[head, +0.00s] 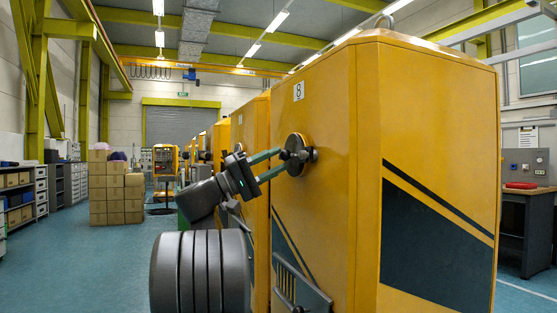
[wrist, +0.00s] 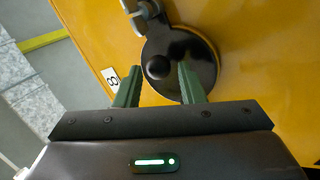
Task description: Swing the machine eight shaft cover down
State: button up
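The yellow machine (head: 330,120) carries a plate with the number 8 (head: 298,91), which also shows in the wrist view (wrist: 111,80). A round black shaft cover (head: 309,156) lies against its side face below the plate. In the wrist view the cover (wrist: 203,52) has a round black knob (wrist: 157,67) and a metal hinge piece at its upper edge (wrist: 146,12). My gripper (head: 279,161) reaches the cover from the left. Its two green fingers (wrist: 159,68) are spread on either side of the knob, with gaps visible. Whether the fingertips touch the cover is unclear.
More yellow machines (head: 221,137) stand in a row behind. Stacked cardboard boxes (head: 115,192) stand at the left on open blue floor (head: 85,265). A slotted grey panel (head: 300,285) is low on the machine. A workbench (head: 527,205) stands at the right.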

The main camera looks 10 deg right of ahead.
jog(key=p+v, duration=0.2)
jog(key=v, duration=1)
jog(key=b+x, duration=0.2)
jog(key=x, duration=1.2)
jog(key=shift+a, duration=0.2)
